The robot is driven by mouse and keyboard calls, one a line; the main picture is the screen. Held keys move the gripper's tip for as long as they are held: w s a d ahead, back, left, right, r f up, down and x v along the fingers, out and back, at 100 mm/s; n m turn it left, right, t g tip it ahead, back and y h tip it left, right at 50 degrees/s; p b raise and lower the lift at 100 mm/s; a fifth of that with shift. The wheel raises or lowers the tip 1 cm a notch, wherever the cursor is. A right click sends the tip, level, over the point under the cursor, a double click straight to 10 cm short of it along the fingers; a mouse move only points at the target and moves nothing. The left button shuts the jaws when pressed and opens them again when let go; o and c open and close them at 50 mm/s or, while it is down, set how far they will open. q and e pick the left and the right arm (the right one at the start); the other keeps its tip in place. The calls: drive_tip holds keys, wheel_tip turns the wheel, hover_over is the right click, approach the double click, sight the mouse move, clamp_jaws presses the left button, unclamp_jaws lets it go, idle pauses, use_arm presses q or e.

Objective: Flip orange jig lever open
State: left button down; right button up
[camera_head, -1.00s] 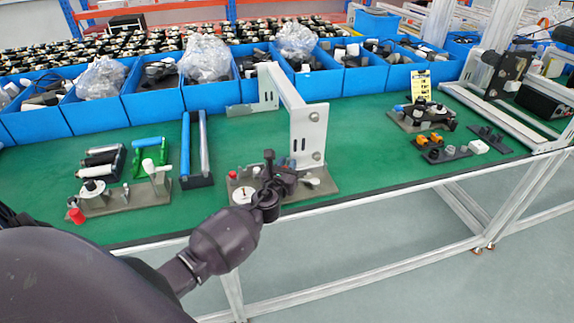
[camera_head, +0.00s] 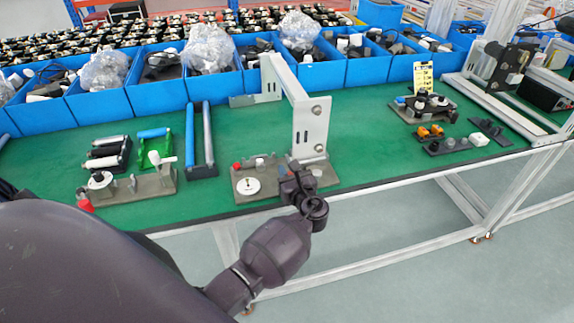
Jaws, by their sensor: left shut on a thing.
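My left gripper (camera_head: 296,182) is over the right front part of the middle jig (camera_head: 272,194), next to the upright white metal bracket. It is shut on a small part there, taken as the jig lever; fingers and wrist hide most of it, and no orange shows on it. The jig is a grey-brown plate with a white round dial (camera_head: 247,186), a red knob (camera_head: 237,166) and small grey posts. My left arm crosses the lower left of the picture. My right gripper is not in view.
A white metal bracket (camera_head: 311,125) stands behind the gripper. A second jig (camera_head: 150,184) with a red-tipped handle (camera_head: 84,200) is at the left. Blue bins (camera_head: 160,101) line the back. Bare green mat (camera_head: 372,150) lies to the right, and the table's front edge is close to my wrist.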

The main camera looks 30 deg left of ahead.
use_arm(q)
drive_tip(key=shift+s+d+n+g+y, duration=0.2)
drive_tip(key=shift+d+n+g+y, duration=0.2)
drive_tip(key=shift+g, duration=0.2)
drive_tip(key=shift+s+d+n+g+y, duration=0.2)
drive_tip(key=shift+n+g+y, duration=0.1)
drive_tip(key=shift+n+g, duration=0.25)
drive_tip(key=shift+f, duration=0.1)
drive_tip(key=c, duration=0.9)
unclamp_jaws()
drive_tip(key=shift+c, duration=0.2)
drive_tip(key=v, duration=1)
drive_tip(key=shift+s+d, duration=0.2)
drive_tip(key=shift+d, duration=0.15)
